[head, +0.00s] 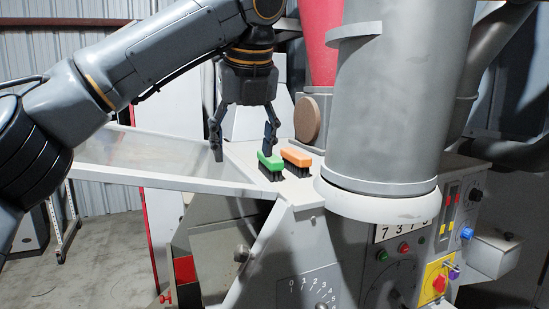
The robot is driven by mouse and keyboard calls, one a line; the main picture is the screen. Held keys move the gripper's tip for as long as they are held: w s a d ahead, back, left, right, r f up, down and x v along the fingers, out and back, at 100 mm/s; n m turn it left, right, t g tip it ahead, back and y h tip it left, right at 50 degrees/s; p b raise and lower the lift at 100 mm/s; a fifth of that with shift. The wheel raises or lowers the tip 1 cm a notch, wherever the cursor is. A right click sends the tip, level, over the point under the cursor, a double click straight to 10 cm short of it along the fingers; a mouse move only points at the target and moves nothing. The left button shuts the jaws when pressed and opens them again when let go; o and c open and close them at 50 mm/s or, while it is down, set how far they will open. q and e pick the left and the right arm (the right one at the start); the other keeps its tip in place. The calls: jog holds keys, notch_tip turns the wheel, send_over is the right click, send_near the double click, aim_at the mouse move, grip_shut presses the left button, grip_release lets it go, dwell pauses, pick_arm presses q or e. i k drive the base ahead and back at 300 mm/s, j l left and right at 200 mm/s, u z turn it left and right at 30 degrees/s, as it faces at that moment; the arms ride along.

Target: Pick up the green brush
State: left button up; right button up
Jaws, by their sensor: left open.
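The green brush (270,161) lies bristles down on the flat grey top of the machine. It has a green back and dark bristles. My left gripper (242,148) hangs over it from above, open, with fingers pointing down. Its right finger is close above the green brush and partly overlaps it in the picture; I cannot tell whether they touch. Its left finger is out to the left, over the tray side. Nothing is between the fingers. My right gripper is not in view.
An orange brush (296,157) sits just right of the green one. A large grey cylinder (382,110) with a white base ring rises to the right. A sloped metal tray (150,160) lies to the left. A brown disc (307,120) stands behind the brushes.

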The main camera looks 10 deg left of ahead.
aim_at(272, 167)
jog(key=i, duration=1)
